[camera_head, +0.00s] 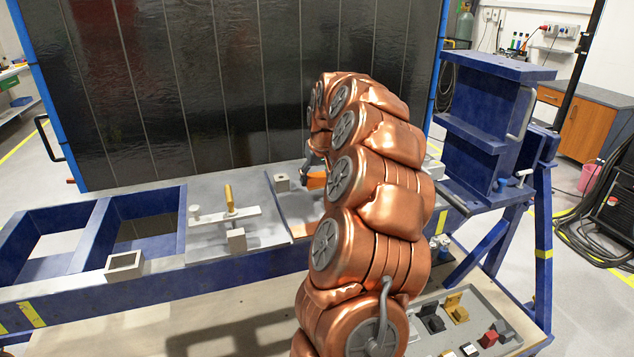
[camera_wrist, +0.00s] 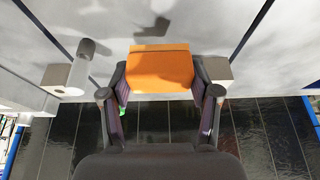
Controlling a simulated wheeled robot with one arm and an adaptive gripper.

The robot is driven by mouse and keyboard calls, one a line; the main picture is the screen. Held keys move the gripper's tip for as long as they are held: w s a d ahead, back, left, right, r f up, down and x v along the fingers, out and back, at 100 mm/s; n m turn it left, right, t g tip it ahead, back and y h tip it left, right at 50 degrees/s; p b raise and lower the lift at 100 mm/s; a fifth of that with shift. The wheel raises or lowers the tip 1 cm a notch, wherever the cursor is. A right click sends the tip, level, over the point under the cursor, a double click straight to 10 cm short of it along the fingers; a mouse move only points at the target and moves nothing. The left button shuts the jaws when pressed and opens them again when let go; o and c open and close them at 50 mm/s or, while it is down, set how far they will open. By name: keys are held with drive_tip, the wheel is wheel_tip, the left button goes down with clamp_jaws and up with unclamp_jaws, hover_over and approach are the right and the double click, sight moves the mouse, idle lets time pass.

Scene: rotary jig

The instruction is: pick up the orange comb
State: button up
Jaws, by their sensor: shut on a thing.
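The orange comb (camera_wrist: 160,65) is a plain orange block in the wrist view, held between the two dark fingers of my gripper (camera_wrist: 160,80). The fingers are shut on its left and right sides. In the head view only a small orange part of the comb (camera_head: 317,181) shows beside my gripper (camera_head: 307,172), over the grey plate of the jig. My copper-coloured arm hides much of that spot. I cannot tell whether the comb touches the plate.
A small grey block (camera_head: 282,183) stands left of my gripper. A yellow-handled clamp (camera_head: 229,196) is farther left on the blue jig frame (camera_head: 75,290). A tall dark panel (camera_head: 220,80) rises behind. A grey tray (camera_head: 485,312) of small parts lies lower right.

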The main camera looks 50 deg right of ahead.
drive_tip(key=shift+s+a+b, duration=0.25)
drive_tip(key=shift+a, duration=0.3)
drive_tip(key=shift+s+a+b, duration=0.2)
drive_tip(key=shift+s+a, duration=0.05)
drive_tip(key=shift+a, duration=0.3)
drive_tip(key=s+a+b, duration=0.1)
drive_tip(key=s+a, duration=0.1)
drive_tip(key=a, duration=0.2)
drive_tip(key=s+a+r+b, duration=0.1)
drive_tip(key=a, duration=0.3)
drive_tip(key=s+a+b, duration=0.1)
drive_tip(key=s+a, duration=0.1)
drive_tip(key=a, duration=0.1)
drive_tip(key=shift+s+a+r+b, duration=0.25)
drive_tip(key=shift+s+a+b, duration=0.05)
drive_tip(key=shift+s+a, duration=0.1)
